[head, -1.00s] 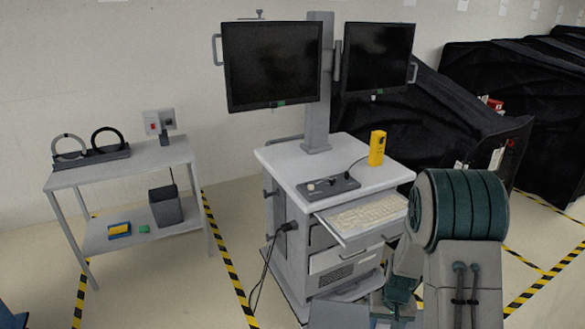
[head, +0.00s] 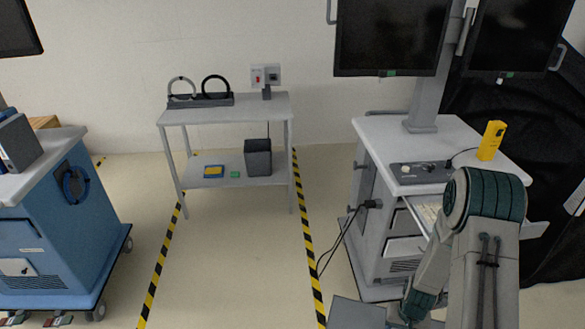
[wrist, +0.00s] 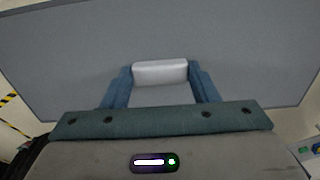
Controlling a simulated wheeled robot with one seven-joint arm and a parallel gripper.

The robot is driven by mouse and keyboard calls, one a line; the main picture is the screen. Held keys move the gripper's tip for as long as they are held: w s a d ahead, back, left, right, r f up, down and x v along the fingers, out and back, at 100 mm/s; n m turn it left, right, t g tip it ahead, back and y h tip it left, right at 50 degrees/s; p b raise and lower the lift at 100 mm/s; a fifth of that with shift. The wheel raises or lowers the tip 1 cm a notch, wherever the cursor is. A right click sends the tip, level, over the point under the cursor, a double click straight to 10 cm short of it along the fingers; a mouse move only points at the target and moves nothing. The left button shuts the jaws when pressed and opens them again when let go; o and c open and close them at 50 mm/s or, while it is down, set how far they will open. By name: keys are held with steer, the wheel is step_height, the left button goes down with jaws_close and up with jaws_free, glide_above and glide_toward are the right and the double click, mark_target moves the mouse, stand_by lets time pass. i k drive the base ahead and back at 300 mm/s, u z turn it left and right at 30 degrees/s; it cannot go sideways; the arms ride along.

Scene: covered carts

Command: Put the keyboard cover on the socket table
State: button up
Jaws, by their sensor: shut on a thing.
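The keyboard cover is a wide flat grey panel (wrist: 60,60) with a pale raised handle (wrist: 160,72). My gripper (wrist: 162,88) is shut on that handle, a blue finger at each side. In the head view part of the grey panel (head: 355,314) shows low at the bottom edge; my arm hides the gripper there. The socket table (head: 268,107) is a light grey two-level table by the wall, left of centre and apart from the cover. A socket box (head: 265,76) stands at its top's right back.
A stand with two rings (head: 200,99) occupies the table's left top. A dark bin (head: 257,158) and small yellow-blue and green items are on its lower shelf. A monitor cart (head: 375,145) stands right, a blue cart (head: 60,235) left. Taped floor between them is clear.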

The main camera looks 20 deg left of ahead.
mark_target(243, 112)
steer(key=u, duration=0.8)
steer(key=i, duration=0.7)
steer(key=u, duration=1.2)
steer(key=i, duration=1.6)
steer(key=z, duration=0.4)
steer(key=i, duration=1.3)
steer(key=z, duration=0.8)
